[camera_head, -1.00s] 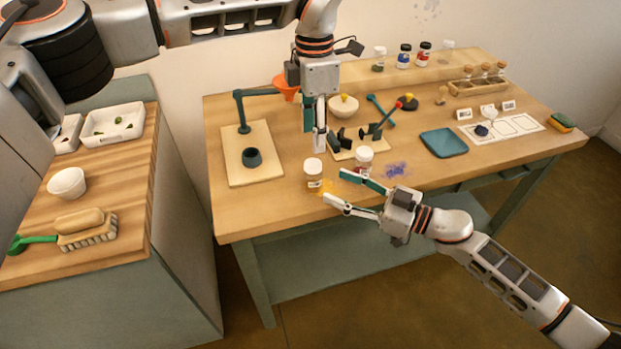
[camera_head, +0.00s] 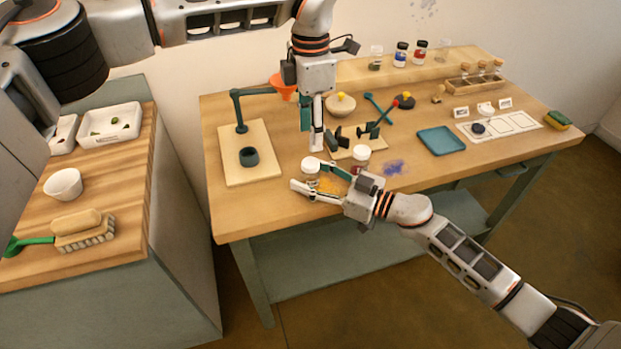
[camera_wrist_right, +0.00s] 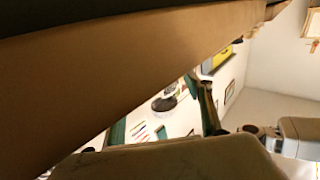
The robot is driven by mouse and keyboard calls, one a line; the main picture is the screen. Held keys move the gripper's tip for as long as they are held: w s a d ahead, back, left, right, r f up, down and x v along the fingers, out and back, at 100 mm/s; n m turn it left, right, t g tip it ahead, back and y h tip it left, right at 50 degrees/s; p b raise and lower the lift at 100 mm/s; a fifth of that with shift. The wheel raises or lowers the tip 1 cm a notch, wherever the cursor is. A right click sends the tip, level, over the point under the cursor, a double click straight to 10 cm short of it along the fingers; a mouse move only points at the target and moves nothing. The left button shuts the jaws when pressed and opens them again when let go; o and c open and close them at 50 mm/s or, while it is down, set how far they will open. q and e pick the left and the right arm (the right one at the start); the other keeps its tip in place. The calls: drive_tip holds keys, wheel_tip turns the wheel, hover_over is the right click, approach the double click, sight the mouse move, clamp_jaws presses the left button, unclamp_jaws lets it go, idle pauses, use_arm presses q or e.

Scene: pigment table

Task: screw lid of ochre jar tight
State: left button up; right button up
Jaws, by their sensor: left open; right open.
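The ochre jar (camera_head: 311,165), with a white lid, stands upright near the table's front edge, beside spilled ochre powder (camera_head: 330,186). My right gripper (camera_head: 308,178) is open, with one finger in front of the jar and one behind it; I cannot tell whether they touch it. My left gripper (camera_head: 311,138) is open and points down above and just behind the jar, clear of the lid. The jar's lower part is partly hidden by the right gripper. The right wrist view is too close and tilted to show the jar clearly.
A second white-lidded jar (camera_head: 361,154) stands close to the right, behind my right gripper. A clamp-like fixture (camera_head: 356,138) is behind them. A board with a stand (camera_head: 250,175) lies left. A blue tray (camera_head: 441,141) and purple powder (camera_head: 393,167) are to the right.

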clamp_jaws()
use_arm(q)
drive_tip(key=n, duration=0.6)
drive_tip(key=shift+n, duration=0.3)
drive_tip(key=n, duration=1.2)
drive_tip(key=shift+n, duration=0.4)
drive_tip(key=n, duration=0.7)
drive_tip(key=shift+n, duration=0.3)
